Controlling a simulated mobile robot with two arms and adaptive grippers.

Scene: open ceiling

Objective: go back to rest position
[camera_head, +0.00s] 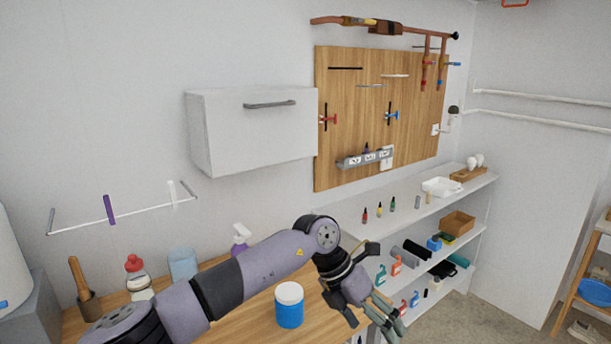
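My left arm reaches in from the lower left across the wooden worktop. My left gripper (388,322) hangs fingers-down at the lower middle, in front of the white shelf unit and to the right of the blue jar. Its fingers run near the bottom edge of the picture, and I cannot tell how far apart they are. No held object can be made out. My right gripper is not in view.
A blue jar with a white lid (289,305) stands close beside my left forearm on the worktop (250,316). A spray bottle (240,238), red-capped bottle (136,276) and mallet (82,288) stand behind the arm. A closed wall cabinet (252,135) hangs above.

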